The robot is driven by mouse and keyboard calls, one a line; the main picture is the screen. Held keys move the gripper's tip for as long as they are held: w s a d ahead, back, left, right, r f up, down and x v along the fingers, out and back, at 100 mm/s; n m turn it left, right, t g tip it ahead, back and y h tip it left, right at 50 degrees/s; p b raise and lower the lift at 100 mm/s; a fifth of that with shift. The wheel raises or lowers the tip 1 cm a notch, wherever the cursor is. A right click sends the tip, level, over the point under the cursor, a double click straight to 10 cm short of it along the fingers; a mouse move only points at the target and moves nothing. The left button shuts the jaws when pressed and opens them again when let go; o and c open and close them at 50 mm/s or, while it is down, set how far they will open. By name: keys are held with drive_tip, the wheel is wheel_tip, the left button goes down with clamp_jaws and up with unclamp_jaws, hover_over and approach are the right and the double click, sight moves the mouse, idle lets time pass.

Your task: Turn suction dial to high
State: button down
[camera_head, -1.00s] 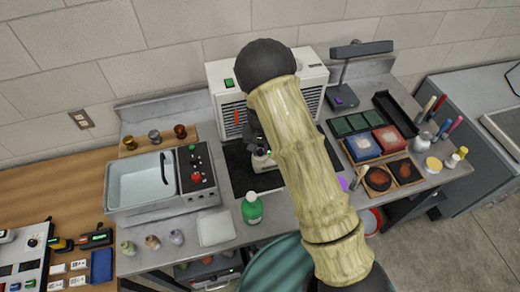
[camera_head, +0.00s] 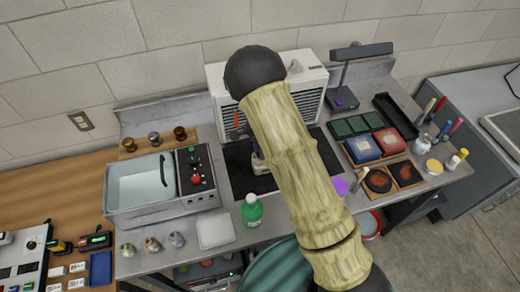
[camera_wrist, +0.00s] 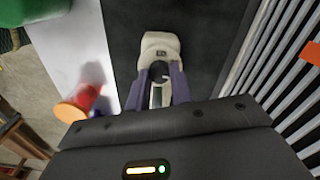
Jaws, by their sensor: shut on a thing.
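A white unit with a dark louvred grille (camera_head: 310,98) stands at the back of the bench. My gripper (camera_wrist: 162,88) has purple fingers shut on a cream, arch-shaped piece (camera_wrist: 160,42) over the dark mat. In the head view this cream piece (camera_head: 260,164) is partly hidden by my arm, low in front of the grille. My gripper is apart from the reddish part.
A green bottle (camera_head: 252,211) stands in front of the dark mat (camera_head: 240,172). Left is a basin (camera_head: 138,185) with a red-knobbed control panel (camera_head: 197,170). An orange strip (camera_wrist: 311,52) hangs at the grille. Trays and a lamp (camera_head: 360,50) stand at right.

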drive_tip(key=m, duration=0.5)
drive_tip(key=shift+p, duration=0.4)
drive_tip(key=c, duration=1.2)
unclamp_jaws()
drive_tip(key=shift+c, duration=0.2)
wheel_tip(320, 180, up, 17)
drive_tip(key=b, duration=0.4)
drive_tip(key=shift+r, duration=0.2)
drive_tip(key=shift+d, duration=0.1)
